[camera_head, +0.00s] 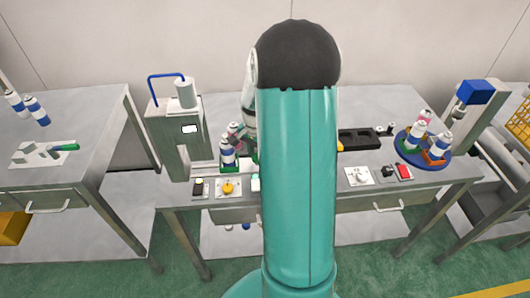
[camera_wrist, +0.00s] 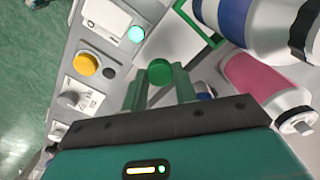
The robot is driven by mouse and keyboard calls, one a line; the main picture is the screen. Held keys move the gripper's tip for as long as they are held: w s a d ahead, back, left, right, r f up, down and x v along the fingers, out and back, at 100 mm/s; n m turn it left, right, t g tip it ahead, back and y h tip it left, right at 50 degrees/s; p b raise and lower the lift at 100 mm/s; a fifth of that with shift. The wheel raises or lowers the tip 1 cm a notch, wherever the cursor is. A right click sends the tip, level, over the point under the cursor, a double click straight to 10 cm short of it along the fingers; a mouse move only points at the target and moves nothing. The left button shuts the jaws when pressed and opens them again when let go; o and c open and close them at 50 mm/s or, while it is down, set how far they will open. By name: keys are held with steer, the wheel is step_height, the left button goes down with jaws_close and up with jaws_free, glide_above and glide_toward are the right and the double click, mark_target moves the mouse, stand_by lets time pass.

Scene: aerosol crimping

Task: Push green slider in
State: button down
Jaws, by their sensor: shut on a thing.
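The green slider's round knob (camera_wrist: 160,72) shows in the wrist view, between the two fingers of my gripper (camera_wrist: 160,88). My gripper is shut on this knob. A green frame (camera_wrist: 212,42), seen beside a blue and white spray can (camera_wrist: 232,22), lies just beyond the knob. Whether it is joined to the slider I cannot tell. A pink can (camera_wrist: 262,75) with a white and grey top is close to the right of my gripper. In the head view my own arm hides the gripper and the slider.
A yellow button (camera_wrist: 87,64) and a lit green-white button (camera_wrist: 136,34) are left of my gripper. In the head view, a crimping machine (camera_head: 175,128) stands left of the cans (camera_head: 228,153). A blue turntable (camera_head: 430,161) with cans is at the right.

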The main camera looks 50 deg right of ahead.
mark_target(244, 165)
steer(key=shift+w+a, duration=1.45)
steer(key=shift+a, duration=0.25)
steer(key=c, duration=1.1)
jaws_free()
step_height(244, 165, up, 14)
